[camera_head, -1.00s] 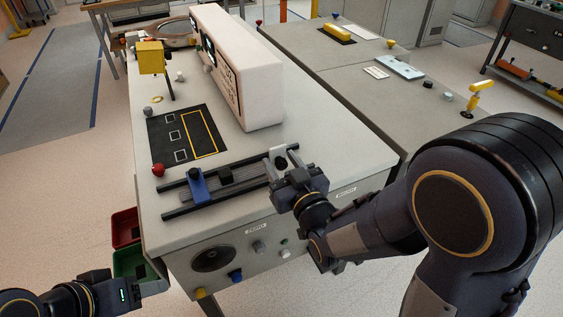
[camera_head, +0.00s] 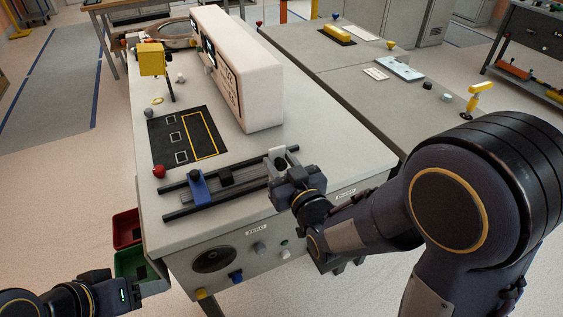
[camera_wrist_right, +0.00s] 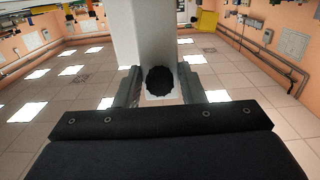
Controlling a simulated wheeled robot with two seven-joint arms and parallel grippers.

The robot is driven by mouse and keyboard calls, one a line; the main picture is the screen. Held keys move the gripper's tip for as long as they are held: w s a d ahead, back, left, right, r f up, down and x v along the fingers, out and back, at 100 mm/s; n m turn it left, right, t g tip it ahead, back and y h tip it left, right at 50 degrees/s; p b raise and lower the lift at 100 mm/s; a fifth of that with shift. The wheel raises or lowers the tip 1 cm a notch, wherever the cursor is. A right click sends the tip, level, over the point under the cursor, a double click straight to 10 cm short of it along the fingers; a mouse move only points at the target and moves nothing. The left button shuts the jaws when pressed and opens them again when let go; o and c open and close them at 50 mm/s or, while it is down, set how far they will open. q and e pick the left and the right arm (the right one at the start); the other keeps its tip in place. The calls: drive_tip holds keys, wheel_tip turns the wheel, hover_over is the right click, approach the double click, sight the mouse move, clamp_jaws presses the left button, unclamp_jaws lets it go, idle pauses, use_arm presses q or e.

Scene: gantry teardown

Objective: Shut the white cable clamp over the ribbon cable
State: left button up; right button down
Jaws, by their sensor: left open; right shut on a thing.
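A gantry with two dark rails (camera_head: 230,184) lies at the near end of the grey bench. A blue block (camera_head: 198,187) and a black carriage (camera_head: 226,175) sit on it. The white cable clamp (camera_head: 277,152) shows as a small pale part at the right end of the rails. My right gripper (camera_head: 284,167) is there, shut on it; in the right wrist view a broad white piece (camera_wrist_right: 143,35) with a black round end (camera_wrist_right: 159,80) stands between the fingers. I cannot make out the ribbon cable. My left gripper (camera_head: 135,291) is open and empty, low at the left, away from the gantry.
A large white instrument box (camera_head: 262,85) stands behind the gantry. A black mat (camera_head: 187,134) and a red knob (camera_head: 158,171) lie to its left. Red (camera_head: 125,226) and green bins (camera_head: 128,262) hang at the bench's left side. The bench top left of the box is partly clear.

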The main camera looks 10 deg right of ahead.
drive_tip(key=w+a+g+h+p, duration=0.1)
drive_tip(key=w+g+p, duration=0.2)
drive_tip(key=p, duration=0.3)
drive_tip(key=w+a+f+g+h+p, duration=0.1)
drive_tip(key=w+g+p, duration=0.2)
drive_tip(key=g+p, duration=0.2)
drive_tip(key=w+a+f+g+h+p, duration=0.1)
drive_tip(key=w+g+p, duration=0.2)
drive_tip(key=p, duration=0.4)
drive_tip(key=shift+w+g+h, duration=0.2)
drive_tip(key=shift+g+h, duration=0.2)
drive_tip(key=shift+w+a+f+g+h+p, duration=0.1)
drive_tip(key=shift+w+f+g+h+p, duration=0.15)
drive_tip(key=shift+f+g, duration=0.3)
drive_tip(key=shift+w+a+f+g+h+p, duration=0.15)
drive_tip(key=shift+w+f+g+p, duration=0.15)
drive_tip(key=shift+g, duration=0.35)
drive_tip(key=shift+w+f+g+h, duration=0.15)
drive_tip(key=shift+f+g, duration=0.35)
drive_tip(key=shift+w+f+g+h, duration=0.15)
drive_tip(key=shift+f+g, duration=0.3)
drive_tip(key=shift+g, duration=0.05)
